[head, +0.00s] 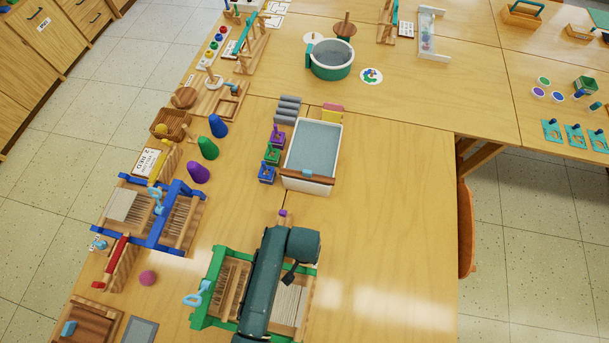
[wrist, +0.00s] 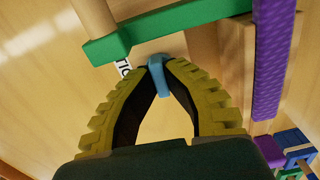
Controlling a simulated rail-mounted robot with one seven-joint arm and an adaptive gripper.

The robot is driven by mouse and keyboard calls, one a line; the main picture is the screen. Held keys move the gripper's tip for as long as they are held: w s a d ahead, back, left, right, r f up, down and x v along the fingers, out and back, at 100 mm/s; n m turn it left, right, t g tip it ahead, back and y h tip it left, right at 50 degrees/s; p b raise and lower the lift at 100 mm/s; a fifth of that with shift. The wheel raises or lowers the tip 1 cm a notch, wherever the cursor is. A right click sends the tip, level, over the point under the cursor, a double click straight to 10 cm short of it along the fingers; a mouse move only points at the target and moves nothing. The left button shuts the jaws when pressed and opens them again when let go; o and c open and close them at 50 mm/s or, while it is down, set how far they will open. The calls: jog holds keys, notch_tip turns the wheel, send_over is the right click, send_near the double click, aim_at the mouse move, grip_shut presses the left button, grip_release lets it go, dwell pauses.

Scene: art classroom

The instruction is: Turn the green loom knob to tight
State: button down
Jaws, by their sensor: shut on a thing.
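The green loom (head: 211,283) stands at the front of the table in the head view, with its right part covered by my arm. Its green frame (wrist: 170,32) crosses the top of the wrist view. My gripper (wrist: 158,66) has its fingertips closed on a small light blue piece (wrist: 157,76), which seems to be the loom knob's handle. A white label (wrist: 124,68) with partly hidden letters starting like "TI" lies beside the left fingertip. The knob's base and pointer cannot be made out. My fingers are hidden in the head view.
A purple bar (wrist: 272,60) runs close to the right of my fingers. A blue loom (head: 157,237) stands behind left, and a white basin (head: 308,184) behind. The table right of my arm is clear.

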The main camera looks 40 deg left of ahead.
jog(key=m+p, duration=0.2)
jog(key=m, duration=0.1)
jog(key=shift+r+m+p, duration=0.15)
jog(key=shift+m+p, duration=0.15)
jog(key=shift+p, duration=0.05)
jog(key=m+p, duration=0.2)
jog(key=m, duration=0.3)
jog(key=shift+p, duration=0.35)
jog(key=m+p, duration=0.1)
jog(key=m, duration=0.4)
jog(key=shift+f+m+p, duration=0.15)
jog(key=shift+m+p, duration=0.2)
jog(key=shift+m, duration=0.6)
jog(key=shift+f+m+p, duration=0.1)
jog(key=shift+m+p, duration=0.2)
jog(key=shift+m, duration=0.65)
jog(key=c, duration=1.1)
grip_release()
jog(key=shift+r, duration=0.15)
